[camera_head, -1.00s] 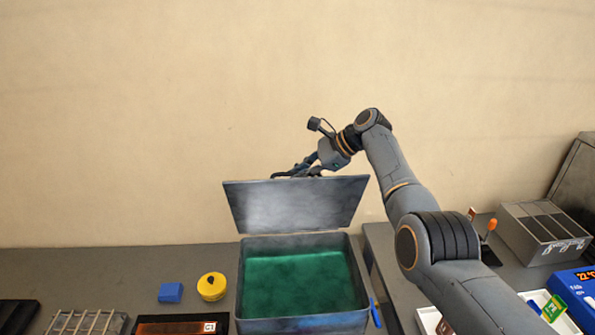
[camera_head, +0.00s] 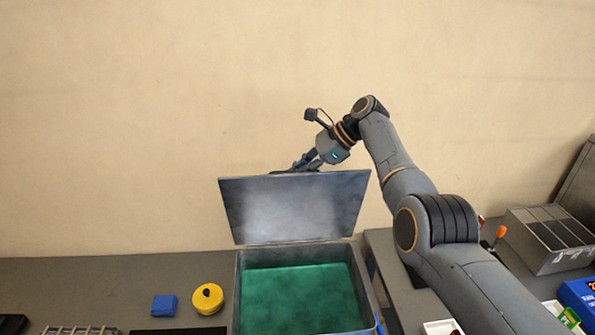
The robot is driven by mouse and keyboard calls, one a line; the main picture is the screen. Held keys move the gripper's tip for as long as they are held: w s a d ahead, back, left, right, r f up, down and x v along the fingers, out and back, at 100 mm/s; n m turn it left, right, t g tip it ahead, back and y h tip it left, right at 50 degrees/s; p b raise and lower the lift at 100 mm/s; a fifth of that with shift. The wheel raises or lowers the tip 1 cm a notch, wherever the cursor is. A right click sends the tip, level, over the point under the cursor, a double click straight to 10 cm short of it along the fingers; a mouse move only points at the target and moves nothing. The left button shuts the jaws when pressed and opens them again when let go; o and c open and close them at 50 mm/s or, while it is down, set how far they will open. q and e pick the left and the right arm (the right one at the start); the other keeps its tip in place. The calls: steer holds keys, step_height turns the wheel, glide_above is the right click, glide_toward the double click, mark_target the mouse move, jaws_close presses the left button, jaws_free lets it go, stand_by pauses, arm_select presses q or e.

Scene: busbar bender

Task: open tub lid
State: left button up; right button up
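The grey metal tub (camera_head: 238,292) stands open on the bench at lower centre, with green contents (camera_head: 300,298) showing inside. Its lid (camera_head: 295,207) is raised nearly upright along the tub's back edge, its pale face toward me. My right gripper (camera_head: 297,170) is at the lid's top edge, reaching over from the right. Its fingertips are partly hidden behind that edge, so I cannot tell whether they grip it or only touch it. My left gripper is not in view.
A wire rack (camera_head: 80,331) is at the lower left. A grey divided bin (camera_head: 550,238) and a blue device (camera_head: 578,296) stand at right. A plain wall is behind.

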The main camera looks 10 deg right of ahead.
steer(key=shift+w, duration=0.1)
steer(key=shift+r, duration=0.1)
steer(key=v, duration=1.1)
steer(key=shift+d+r, duration=0.2)
steer(key=shift+d, duration=0.1)
